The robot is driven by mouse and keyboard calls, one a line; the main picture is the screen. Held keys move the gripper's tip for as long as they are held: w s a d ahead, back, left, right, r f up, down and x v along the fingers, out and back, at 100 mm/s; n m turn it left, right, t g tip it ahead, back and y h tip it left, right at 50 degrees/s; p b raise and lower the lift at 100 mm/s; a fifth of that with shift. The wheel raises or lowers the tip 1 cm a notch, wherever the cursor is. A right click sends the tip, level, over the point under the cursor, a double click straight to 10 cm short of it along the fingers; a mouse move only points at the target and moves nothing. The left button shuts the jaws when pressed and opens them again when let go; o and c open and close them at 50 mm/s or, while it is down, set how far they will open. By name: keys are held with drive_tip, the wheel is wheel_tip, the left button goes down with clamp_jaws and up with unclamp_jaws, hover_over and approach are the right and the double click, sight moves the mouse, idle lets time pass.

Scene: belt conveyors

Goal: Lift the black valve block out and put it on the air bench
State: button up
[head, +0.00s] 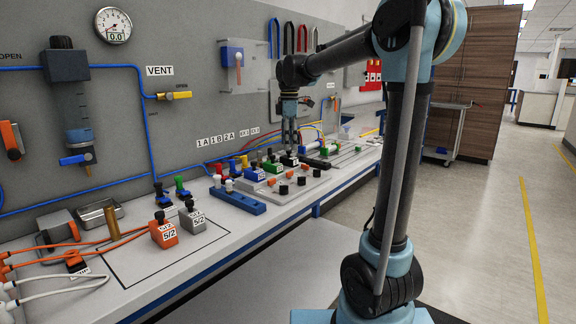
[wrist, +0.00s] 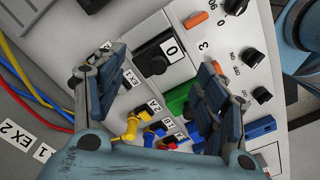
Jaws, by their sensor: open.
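The black valve block (wrist: 157,62) sits in the grey manifold in the wrist view, with a black knob on top and a label reading 0. It also shows in the head view (head: 289,160), below my gripper (head: 291,140). In the wrist view my gripper (wrist: 158,72) is open and empty, its fingers on either side of the image, with the block between and beyond them. I cannot tell how far above the block the fingertips are. The air bench (head: 240,231) is the long white bench top with a blue edge, running along the wall.
The manifold (head: 262,188) also holds green (wrist: 178,101), blue and other valve blocks. An orange 5/2 block (head: 163,234) and a grey one (head: 193,218) stand in a black outline at the near end. Orange hoses (head: 110,241) lie at left. Bare bench lies right of the outline.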

sight(289, 157)
drive_tip(key=shift+w+f, duration=0.2)
drive_tip(key=shift+f, duration=2.4)
drive_tip(key=shift+c, duration=0.3)
drive_tip(key=c, duration=0.8)
